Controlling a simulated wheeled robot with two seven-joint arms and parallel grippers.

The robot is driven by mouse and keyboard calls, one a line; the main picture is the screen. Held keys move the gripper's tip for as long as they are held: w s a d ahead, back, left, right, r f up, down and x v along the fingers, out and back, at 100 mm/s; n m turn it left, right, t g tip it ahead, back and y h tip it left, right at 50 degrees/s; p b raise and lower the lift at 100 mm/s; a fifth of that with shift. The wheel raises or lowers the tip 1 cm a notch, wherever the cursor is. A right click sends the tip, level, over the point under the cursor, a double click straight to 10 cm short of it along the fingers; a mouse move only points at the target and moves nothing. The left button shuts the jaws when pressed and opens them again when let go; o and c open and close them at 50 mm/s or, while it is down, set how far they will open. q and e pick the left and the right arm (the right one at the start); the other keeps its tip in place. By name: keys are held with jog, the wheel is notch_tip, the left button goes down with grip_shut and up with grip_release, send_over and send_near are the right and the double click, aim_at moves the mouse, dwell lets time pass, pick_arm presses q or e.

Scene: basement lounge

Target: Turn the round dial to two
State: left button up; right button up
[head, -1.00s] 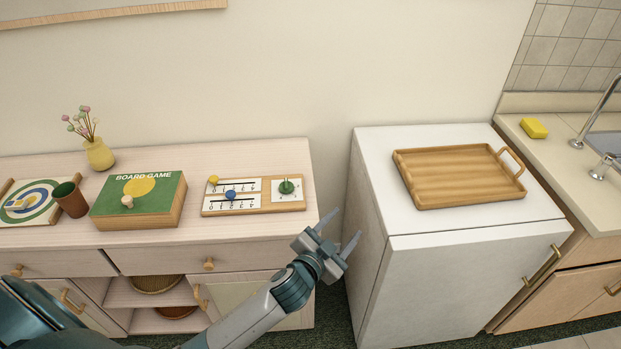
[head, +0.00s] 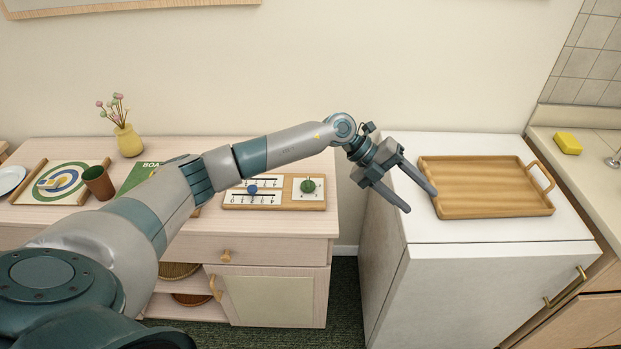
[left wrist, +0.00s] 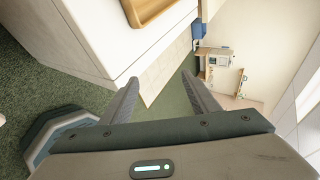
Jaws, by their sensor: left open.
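The round green dial (head: 307,186) sits on a white plate at the right end of a wooden board (head: 275,206) on the pale sideboard. Its number marks are too small to read. A blue slider knob (head: 252,190) shows on the same board, left of the dial. My left gripper (head: 423,200) is open and empty, above the white cabinet's left part and right of the dial. Its two fingers also show apart in the left wrist view (left wrist: 160,92), where the dial is not seen. My left forearm hides part of the sideboard and the board's upper left. My right gripper is not in view.
A wooden tray (head: 485,208) lies on the white cabinet (head: 490,254), close to my left gripper. A green board game box, mostly hidden by my arm, a brown cup (head: 98,183) and a yellow vase (head: 128,141) stand on the sideboard (head: 290,227). A gap separates sideboard and cabinet.

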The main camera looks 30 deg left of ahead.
pick_arm(q)
jog(key=w+a+r+g+y, duration=0.15)
jog(key=a+y, duration=0.25)
jog(key=a, duration=0.5)
jog(key=w+a+y, duration=0.2)
jog(key=a+y, duration=0.1)
jog(key=a, duration=0.6)
notch_tip(320, 180, up, 4)
jog(key=n+y, duration=0.3)
jog(key=y, duration=0.1)
send_over(308, 182)
jog(key=shift+w+a+r+g, duration=0.1)
jog(key=shift+g, duration=0.25)
notch_tip(308, 182, down, 16)
jog(key=p, duration=0.5)
jog(key=shift+p, duration=0.3)
jog(key=shift+f, duration=0.75)
